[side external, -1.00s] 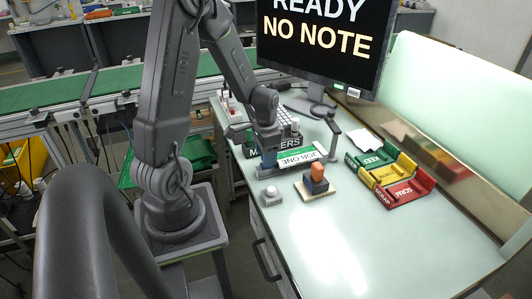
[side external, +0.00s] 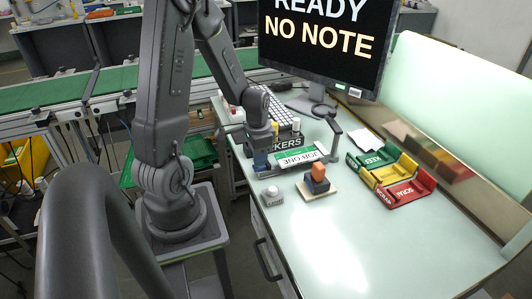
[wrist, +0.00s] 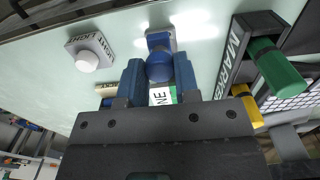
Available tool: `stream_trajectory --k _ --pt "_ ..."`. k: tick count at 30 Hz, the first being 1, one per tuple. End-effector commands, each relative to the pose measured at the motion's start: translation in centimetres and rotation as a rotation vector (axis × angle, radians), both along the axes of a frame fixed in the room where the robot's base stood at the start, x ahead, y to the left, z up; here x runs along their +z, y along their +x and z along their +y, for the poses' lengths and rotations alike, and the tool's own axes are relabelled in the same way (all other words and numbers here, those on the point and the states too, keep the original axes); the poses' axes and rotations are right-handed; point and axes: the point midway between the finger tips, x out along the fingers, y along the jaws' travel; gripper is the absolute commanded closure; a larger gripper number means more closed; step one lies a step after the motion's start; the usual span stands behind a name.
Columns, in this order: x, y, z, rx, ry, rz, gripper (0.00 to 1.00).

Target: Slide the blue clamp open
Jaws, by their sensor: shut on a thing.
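The blue clamp (wrist: 160,66) shows in the wrist view as a rounded blue knob with a blue plate above it. My gripper (wrist: 158,72) has its two blue fingers on either side of the knob, shut on it. In the side external view my gripper (side external: 262,162) is low at the left edge of the bench, at the left end of the JOB ONE sign (side external: 299,157). The clamp is mostly hidden there by the fingers. Part of the sign (wrist: 161,96) shows between the fingers in the wrist view.
A dark MARKERS box (side external: 287,141) stands just behind my gripper. A grey button block (side external: 273,196) labelled LIGHT (wrist: 88,60) is in front. An orange-topped block (side external: 317,177) on a board is to the right. Coloured trays (side external: 391,175) lie farther right. The front bench is clear.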

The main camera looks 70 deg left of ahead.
Motion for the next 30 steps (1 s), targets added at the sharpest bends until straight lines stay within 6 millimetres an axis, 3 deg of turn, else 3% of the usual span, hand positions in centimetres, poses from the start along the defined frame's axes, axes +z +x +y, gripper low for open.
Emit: stream_trajectory --k 8,9,17,25,30 --pt "0.0 -0.6 0.0 0.0 -0.001 0.004 1.0" --pt "0.0 -0.6 0.0 0.0 -0.001 0.004 0.69" --pt "0.0 -0.5 0.0 0.0 0.0 0.001 0.45" --pt "0.2 -0.4 0.0 0.0 0.001 -0.001 0.45" --pt "1.9 -0.3 0.1 0.0 0.004 -0.004 0.45"
